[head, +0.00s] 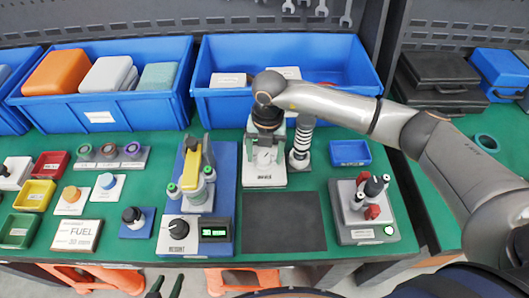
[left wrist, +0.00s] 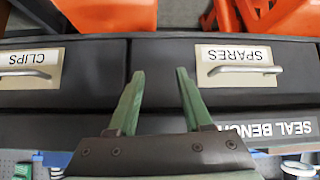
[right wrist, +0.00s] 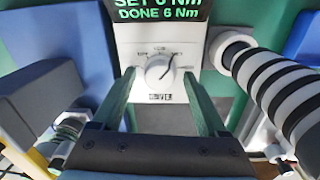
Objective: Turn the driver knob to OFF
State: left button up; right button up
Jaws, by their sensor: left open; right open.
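The driver unit (head: 264,178) is a pale box at the back middle of the bench. In the right wrist view its front carries a round white knob (right wrist: 160,68) whose pointer aims to the upper right; the marks around it are too small to read. A green display (right wrist: 160,10) above reads "SET 6 Nm" and "DONE 6 Nm". My right gripper (right wrist: 158,73) is open, its fingertips on either side of the knob, with gaps visible; contact cannot be told. My left gripper (head: 164,288) is open and empty at the front edge of the bench, facing drawers.
A black-and-white striped cylinder (right wrist: 278,90) stands close to the right of the driver unit. A blue station with a yellow arm (head: 190,170) stands to its left. A dark mat (head: 258,222) lies clear in front. Blue bins (head: 290,105) line the back.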

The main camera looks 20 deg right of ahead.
jog(key=shift+c, duration=0.3)
grip_shut()
dwell(0.3)
